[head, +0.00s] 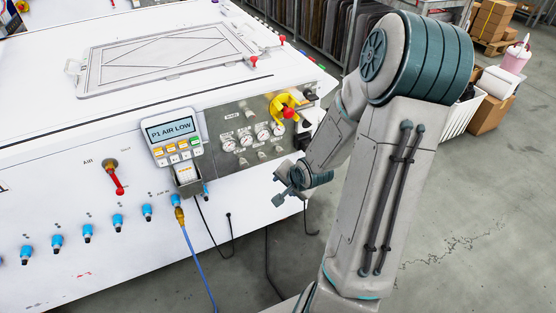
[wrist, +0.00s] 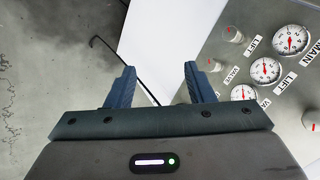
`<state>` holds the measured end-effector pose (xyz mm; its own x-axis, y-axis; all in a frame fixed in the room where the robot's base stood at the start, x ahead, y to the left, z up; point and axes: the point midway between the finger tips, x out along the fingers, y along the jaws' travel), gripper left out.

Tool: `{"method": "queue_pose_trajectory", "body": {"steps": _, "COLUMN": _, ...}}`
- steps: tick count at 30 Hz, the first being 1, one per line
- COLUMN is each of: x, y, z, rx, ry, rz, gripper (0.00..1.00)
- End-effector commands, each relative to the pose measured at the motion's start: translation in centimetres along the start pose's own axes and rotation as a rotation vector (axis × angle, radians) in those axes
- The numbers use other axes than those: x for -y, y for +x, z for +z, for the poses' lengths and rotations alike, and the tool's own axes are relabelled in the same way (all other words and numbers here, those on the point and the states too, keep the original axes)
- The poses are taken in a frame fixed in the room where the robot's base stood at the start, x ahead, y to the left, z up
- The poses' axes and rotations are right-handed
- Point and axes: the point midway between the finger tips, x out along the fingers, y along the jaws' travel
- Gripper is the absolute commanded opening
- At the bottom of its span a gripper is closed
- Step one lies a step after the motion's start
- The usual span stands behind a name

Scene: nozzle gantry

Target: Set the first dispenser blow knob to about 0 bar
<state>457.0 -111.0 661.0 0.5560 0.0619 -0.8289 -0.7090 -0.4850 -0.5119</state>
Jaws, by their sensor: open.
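The control panel (head: 240,132) on the white machine's front carries a row of round white gauges (head: 246,140) with small pale knobs near them. In the wrist view, gauges (wrist: 265,70) labelled MAIN and LIFT and pale knobs (wrist: 232,35) show at the right. No label reading blow is legible, so I cannot tell which knob is the first dispenser blow knob. My gripper (head: 283,194) is below and right of the gauges, in front of the machine. In the wrist view my gripper (wrist: 159,75) has its fingers wide apart, with nothing between them.
A yellow and red rotary switch (head: 287,108) is at the panel's upper right. A handheld display (head: 172,138) reading "P1 AIR LOW" hangs left of the panel. A red-handled AIR valve (head: 115,178) and blue fittings (head: 87,233) line the front.

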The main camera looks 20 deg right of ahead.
Motion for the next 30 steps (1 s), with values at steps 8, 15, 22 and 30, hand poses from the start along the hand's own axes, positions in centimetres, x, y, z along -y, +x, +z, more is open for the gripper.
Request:
{"method": "queue_pose_trajectory", "body": {"steps": 8, "x": -2.7, "y": 8.2, "z": -0.6, "rx": 0.058, "ry": 0.561, "rz": -0.401, "gripper": 0.48}}
{"method": "queue_pose_trajectory", "body": {"steps": 15, "x": -3.4, "y": 8.7, "z": -4.1, "rx": 0.117, "ry": 0.999, "rz": -0.800, "gripper": 0.48}}
{"method": "queue_pose_trajectory", "body": {"steps": 22, "x": -4.0, "y": 7.1, "z": -6.5, "rx": 0.151, "ry": 1.183, "rz": -1.016, "gripper": 0.48}}
{"method": "queue_pose_trajectory", "body": {"steps": 30, "x": -2.0, "y": 8.4, "z": -7.8, "rx": 0.157, "ry": 1.198, "rz": -1.041, "gripper": 0.48}}
